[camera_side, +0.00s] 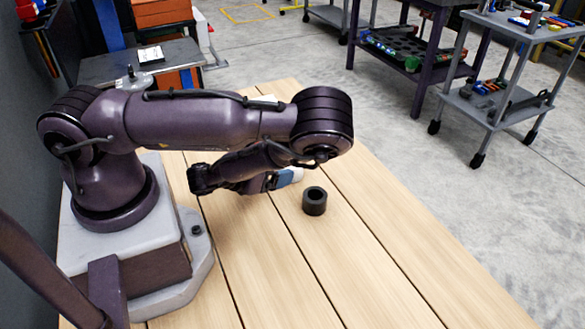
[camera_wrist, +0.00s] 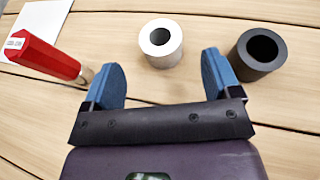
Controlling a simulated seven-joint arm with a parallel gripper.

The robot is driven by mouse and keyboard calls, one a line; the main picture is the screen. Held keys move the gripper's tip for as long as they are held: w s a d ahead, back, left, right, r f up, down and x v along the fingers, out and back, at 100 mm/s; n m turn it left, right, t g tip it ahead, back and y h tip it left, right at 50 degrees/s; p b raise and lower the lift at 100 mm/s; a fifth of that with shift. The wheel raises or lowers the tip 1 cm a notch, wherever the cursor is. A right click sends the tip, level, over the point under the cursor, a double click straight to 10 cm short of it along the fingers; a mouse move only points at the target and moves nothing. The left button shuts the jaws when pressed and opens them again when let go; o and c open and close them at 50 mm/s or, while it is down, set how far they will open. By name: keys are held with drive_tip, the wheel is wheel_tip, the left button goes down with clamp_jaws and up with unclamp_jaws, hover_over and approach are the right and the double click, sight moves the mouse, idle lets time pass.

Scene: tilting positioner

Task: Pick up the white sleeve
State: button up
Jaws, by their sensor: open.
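The white sleeve (camera_wrist: 161,48) is a short hollow cylinder standing upright on the wooden table. In the wrist view it lies just beyond my gripper (camera_wrist: 158,78), roughly in line with the gap between the two blue fingers. The fingers are apart, with nothing between them. In the side view the white sleeve (camera_side: 297,174) is mostly hidden behind my gripper (camera_side: 275,180), with a pale part showing by the fingers. I cannot tell from these views how high the fingers are above the table.
A black sleeve (camera_wrist: 258,53) stands upright to the right of the white one; it also shows in the side view (camera_side: 314,201). A red-handled tool (camera_wrist: 45,56) and a white sheet (camera_wrist: 38,22) lie to the left. The wooden table (camera_side: 370,265) is bare at the front right.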

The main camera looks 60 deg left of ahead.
drive_tip(key=x, duration=0.7)
drive_tip(key=shift+w+a, duration=0.1)
drive_tip(key=shift+w, duration=0.1)
drive_tip(key=c, duration=1.2)
